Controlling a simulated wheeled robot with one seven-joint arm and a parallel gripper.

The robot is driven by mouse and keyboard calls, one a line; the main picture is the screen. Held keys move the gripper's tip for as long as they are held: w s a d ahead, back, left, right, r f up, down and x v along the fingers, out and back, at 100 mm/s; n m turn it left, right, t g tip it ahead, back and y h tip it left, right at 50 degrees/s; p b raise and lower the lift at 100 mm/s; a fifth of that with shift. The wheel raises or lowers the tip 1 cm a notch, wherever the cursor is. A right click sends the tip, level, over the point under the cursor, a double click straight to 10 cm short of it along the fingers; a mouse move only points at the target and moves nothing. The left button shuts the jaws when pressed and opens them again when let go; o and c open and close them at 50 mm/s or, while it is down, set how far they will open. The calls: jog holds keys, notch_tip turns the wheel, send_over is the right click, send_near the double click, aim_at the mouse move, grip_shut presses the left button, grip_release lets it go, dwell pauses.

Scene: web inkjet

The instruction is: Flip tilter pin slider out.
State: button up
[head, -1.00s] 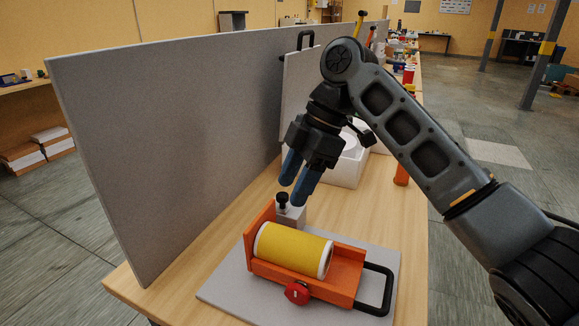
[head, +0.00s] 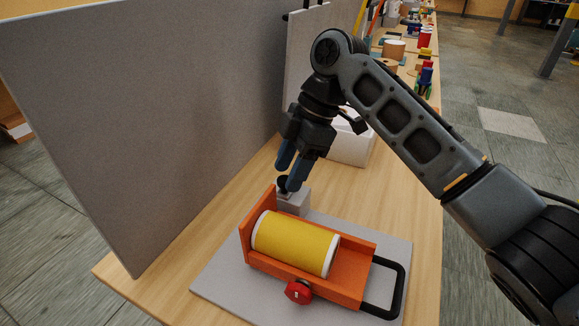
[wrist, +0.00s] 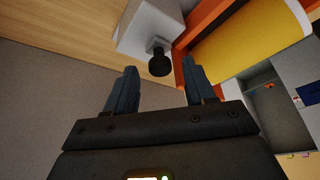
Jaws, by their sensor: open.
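The orange tilter (head: 350,270) holds a yellow roll (head: 294,241) with white ends on a grey base plate (head: 222,284). Behind its upright end plate stands a pale grey block (head: 296,201) with a black pin knob (wrist: 159,63). My gripper (head: 286,177) is open above the block, its two blue fingers pointing down at the knob. In the wrist view, the knob shows between and just beyond the fingertips (wrist: 160,72), with no clear contact. The right fingertip appears close to the orange end plate there. The fingers partly cover the knob in the head view.
A red knob (head: 298,291) sits on the tilter's front side, and a black handle (head: 400,288) sticks out at its right end. A tall grey panel (head: 140,130) stands along the table's left side. A white box (head: 350,148) stands behind my gripper.

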jog(key=shift+a+f, duration=0.1)
jog(key=shift+f, duration=0.15)
grip_shut()
dwell(0.4)
